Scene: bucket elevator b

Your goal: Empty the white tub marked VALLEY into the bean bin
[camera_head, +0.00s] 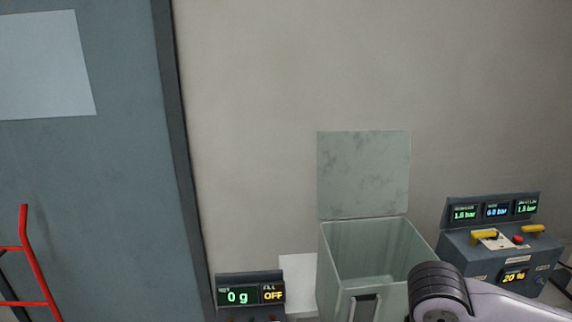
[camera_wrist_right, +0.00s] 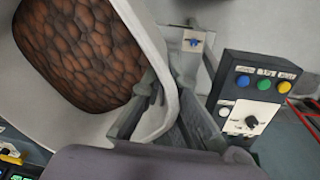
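A white tub (camera_wrist_right: 159,38) fills the upper left of the right wrist view, with many brown beans (camera_wrist_right: 80,45) inside. No marking on it shows. My right gripper (camera_wrist_right: 162,105) has one finger inside the tub wall and one outside, shut on the rim. In the head view only part of my right arm shows at the lower right; the gripper and tub are out of that view. A grey-green metal bin (camera_head: 377,255) stands at lower centre right, its lid (camera_head: 363,175) raised against the wall. Its label is not visible. My left gripper is not in view.
A display (camera_head: 250,291) left of the bin reads 0 g and OFF. A control box (camera_head: 500,250) with yellow handles stands at right. A button panel (camera_wrist_right: 254,100) is close to my right gripper. A red frame (camera_head: 33,265) stands at far left.

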